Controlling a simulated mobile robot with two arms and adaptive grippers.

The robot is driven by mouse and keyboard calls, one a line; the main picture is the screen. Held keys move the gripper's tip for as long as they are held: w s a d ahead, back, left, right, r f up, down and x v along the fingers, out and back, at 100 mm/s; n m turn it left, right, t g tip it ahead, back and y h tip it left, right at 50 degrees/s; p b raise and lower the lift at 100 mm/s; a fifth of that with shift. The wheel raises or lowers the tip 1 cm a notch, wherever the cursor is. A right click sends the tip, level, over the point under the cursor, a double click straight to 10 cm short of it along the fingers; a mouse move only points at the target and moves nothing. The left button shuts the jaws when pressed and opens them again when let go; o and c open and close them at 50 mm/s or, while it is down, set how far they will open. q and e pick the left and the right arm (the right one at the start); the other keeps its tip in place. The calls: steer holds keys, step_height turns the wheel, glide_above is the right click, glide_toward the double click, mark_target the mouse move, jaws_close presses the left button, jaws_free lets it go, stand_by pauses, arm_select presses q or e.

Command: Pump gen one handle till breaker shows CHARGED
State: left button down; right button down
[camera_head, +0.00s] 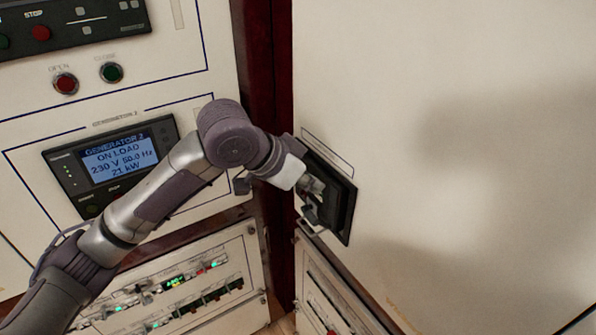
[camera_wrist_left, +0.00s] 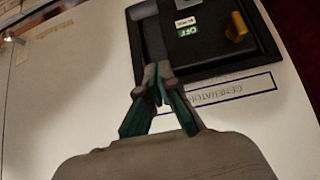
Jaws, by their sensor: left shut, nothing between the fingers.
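The generator breaker is a dark framed unit (camera_head: 343,208) on the cream panel at the right of the head view; it fills the top of the left wrist view (camera_wrist_left: 215,52). There it appears upside down, with a green OFF flag (camera_wrist_left: 187,31), a small white flag (camera_wrist_left: 185,21) too small to read, and a yellow-orange knob (camera_wrist_left: 238,27). A dark upright part by the frame's left side may be the handle; I cannot tell. My left gripper (camera_head: 312,212) is shut and empty, its fingertips (camera_wrist_left: 157,70) at the breaker's edge. Contact is unclear. My right gripper is out of view.
A generator 2 controller screen (camera_head: 118,160) reads ON LOAD. Red (camera_head: 65,83) and green (camera_head: 111,72) buttons sit above it. A lower panel (camera_head: 255,315) has rows of small switches. The cream panel right of the breaker (camera_head: 470,180) is bare.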

mark_target(310, 216)
arm_select(q)
steer(key=x, duration=0.3)
steer(key=shift+w+d+f+p, duration=0.1)
steer(key=shift+d+f+p, duration=0.15)
steer(key=shift+p, duration=0.15)
steer(key=shift+s+a+f+p, duration=0.2)
steer(key=shift+a+f, duration=0.15)
steer(key=shift+f, duration=0.15)
steer(key=shift+s+a+f+p, duration=0.2)
steer(key=shift+s+a+f, duration=0.1)
steer(key=shift+f, duration=0.2)
steer(key=shift+s+a+f, duration=0.25)
steer(key=shift+a+f, duration=0.2)
steer(key=shift+f, duration=0.1)
steer(key=shift+d, duration=0.15)
